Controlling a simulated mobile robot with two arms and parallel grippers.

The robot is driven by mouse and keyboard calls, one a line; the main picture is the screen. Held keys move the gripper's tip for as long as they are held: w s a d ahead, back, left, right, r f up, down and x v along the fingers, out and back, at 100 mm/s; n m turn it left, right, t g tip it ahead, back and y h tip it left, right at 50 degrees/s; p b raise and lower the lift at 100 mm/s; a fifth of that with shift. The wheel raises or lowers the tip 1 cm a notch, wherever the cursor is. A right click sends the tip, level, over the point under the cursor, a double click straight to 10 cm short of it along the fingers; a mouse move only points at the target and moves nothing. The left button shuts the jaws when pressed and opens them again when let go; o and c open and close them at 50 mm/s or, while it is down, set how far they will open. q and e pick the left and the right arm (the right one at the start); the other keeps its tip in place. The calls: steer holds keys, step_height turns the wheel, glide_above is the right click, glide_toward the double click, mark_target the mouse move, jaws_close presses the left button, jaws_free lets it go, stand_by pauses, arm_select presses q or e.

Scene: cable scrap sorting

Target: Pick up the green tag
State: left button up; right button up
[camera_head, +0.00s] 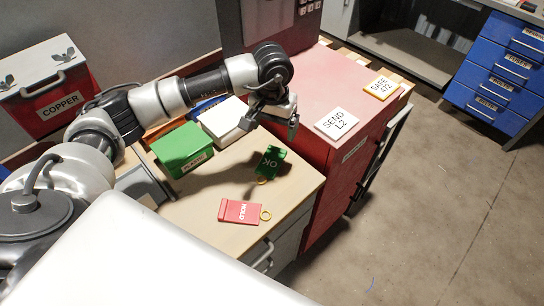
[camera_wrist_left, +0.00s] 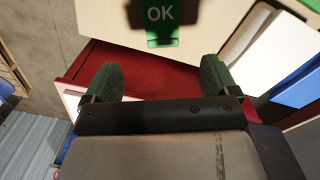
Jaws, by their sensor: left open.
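The green tag (camera_head: 268,163), marked OK, lies on the light wooden worktop (camera_head: 212,195), with a small yellow ring at its near end. My left gripper (camera_head: 271,124) is open and empty, above and beyond the tag in the head view, apart from it. In the left wrist view the green tag (camera_wrist_left: 160,22) shows at the top, cut off by the frame edge, partly in shadow. There the two open fingers of the left gripper (camera_wrist_left: 158,68) point towards it with a gap below it. My right gripper is in neither view.
A red HOLD tag (camera_head: 240,211) with a yellow ring lies nearer the worktop's front. A green box (camera_head: 183,146) and a white-topped box (camera_head: 223,118) stand behind-left. A red cabinet (camera_head: 325,100) adjoins on the right, carrying SEND (camera_head: 337,123) and SAFE (camera_head: 382,88) signs.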

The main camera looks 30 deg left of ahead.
arm_select(q)
glide_above(273, 158)
steer(key=f, duration=0.5)
steer(key=shift+w+a+f+p, duration=0.1)
steer(key=shift+w+a+p, duration=0.05)
steer(key=shift+a+p, duration=0.15)
steer(key=f, duration=0.1)
steer(key=f+p, duration=0.1)
steer(key=f, duration=0.2)
steer(key=shift+s+d, duration=0.2)
steer(key=shift+d, duration=0.1)
steer(key=shift+f+p, duration=0.3)
steer(key=shift+f, duration=0.4)
steer(key=c, duration=1)
